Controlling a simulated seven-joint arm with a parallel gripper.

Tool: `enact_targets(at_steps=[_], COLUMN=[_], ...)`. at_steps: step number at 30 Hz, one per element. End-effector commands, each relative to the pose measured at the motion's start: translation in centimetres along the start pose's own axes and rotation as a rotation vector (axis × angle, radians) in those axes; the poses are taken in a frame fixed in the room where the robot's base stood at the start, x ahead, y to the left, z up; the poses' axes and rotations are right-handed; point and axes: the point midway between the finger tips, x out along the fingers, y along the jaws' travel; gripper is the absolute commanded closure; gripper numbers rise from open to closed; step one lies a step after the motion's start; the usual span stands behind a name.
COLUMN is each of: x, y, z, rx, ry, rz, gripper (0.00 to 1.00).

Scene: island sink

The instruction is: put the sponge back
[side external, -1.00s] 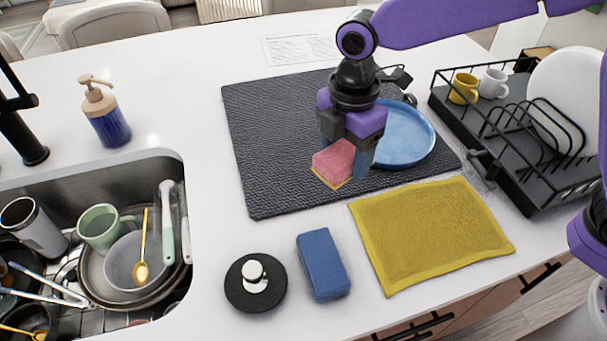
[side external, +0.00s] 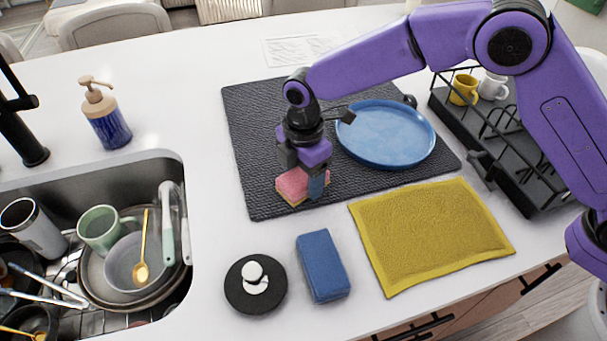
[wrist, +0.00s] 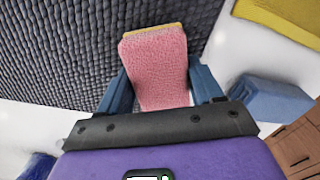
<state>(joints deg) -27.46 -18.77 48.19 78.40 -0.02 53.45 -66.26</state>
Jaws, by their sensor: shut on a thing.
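A pink sponge with a yellow underside (side external: 295,188) is held between the fingers of my gripper (side external: 304,183). It is over the front-left part of the dark woven mat (side external: 245,130); I cannot tell how far it is above the mat. In the wrist view the pink sponge (wrist: 157,65) fills the gap between the two blue-grey fingers (wrist: 160,95). A blue sponge-like block (side external: 323,266) lies on the white counter in front of the mat, and it also shows in the wrist view (wrist: 268,98).
The sink (side external: 172,165) with dishes is at left, beside a soap bottle (side external: 107,120). A black round holder (side external: 255,290) stands at front. A yellow cloth (side external: 430,232), blue plate (side external: 388,135) and dish rack (side external: 520,180) are to the right.

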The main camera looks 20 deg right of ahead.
Motion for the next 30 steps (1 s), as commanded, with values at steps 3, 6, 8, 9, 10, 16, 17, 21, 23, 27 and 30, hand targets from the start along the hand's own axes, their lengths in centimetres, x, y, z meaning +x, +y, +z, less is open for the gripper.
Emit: enact_targets(at_steps=[3, 6, 8, 9, 10, 16, 17, 21, 23, 27, 30], x=[0.4, 0.3, 0.3, 0.4, 0.5, 0.6, 0.6, 0.6, 0.6, 0.0, -1.4], y=[0.0, 0.0, 0.0, 0.0, 0.0, 0.0, 0.0, 0.0, 0.0, 0.0, 0.1], z=[0.0, 0.0, 0.0, 0.0, 0.0, 0.0, 0.0, 0.0, 0.0, 0.0, 0.0], rx=[0.0, 0.0, 0.0, 0.0, 0.0, 0.0, 0.0, 0.0, 0.0, 0.0, 0.0], ry=[0.0, 0.0, 0.0, 0.0, 0.0, 0.0, 0.0, 0.0, 0.0, 0.001, 0.002], rz=[0.0, 0.0, 0.0, 0.0, 0.0, 0.001, 0.001, 0.001, 0.001, 0.002, 0.005], gripper=[0.63, 0.63, 0.63, 0.63, 0.63, 0.09, 0.09, 0.09, 0.09, 0.09, 0.09])
